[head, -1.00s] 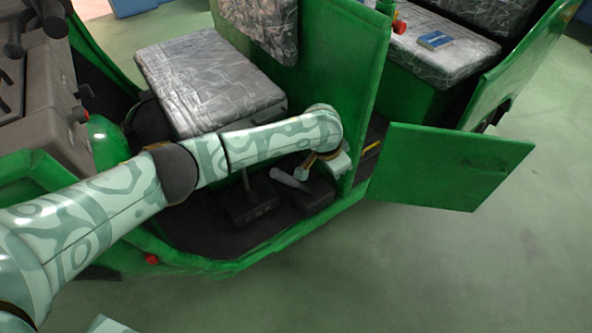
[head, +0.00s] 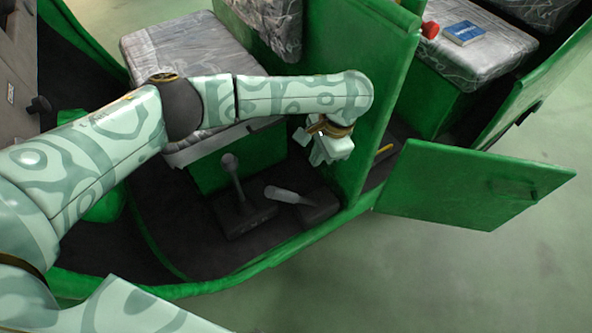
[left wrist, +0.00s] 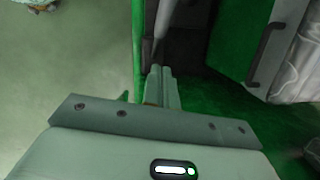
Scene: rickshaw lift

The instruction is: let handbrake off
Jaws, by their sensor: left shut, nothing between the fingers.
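The handbrake lever (head: 285,194) is a light grey handle lying low and nearly flat, out of a dark base (head: 318,207) on the cab floor. My left gripper (head: 322,158) is above and slightly right of the lever, apart from it, beside the green partition. In the left wrist view the gripper's fingers (left wrist: 161,78) are shut together with nothing between them. A grey lever (left wrist: 164,22) shows just beyond the fingertips there. My right gripper is not in view.
A second, upright lever with a round knob (head: 230,161) stands left of the handbrake. A silver-covered seat (head: 180,50) is behind my arm. The green partition (head: 385,90) is close right of the gripper. An open green door panel (head: 475,187) juts out right, with clear floor below it.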

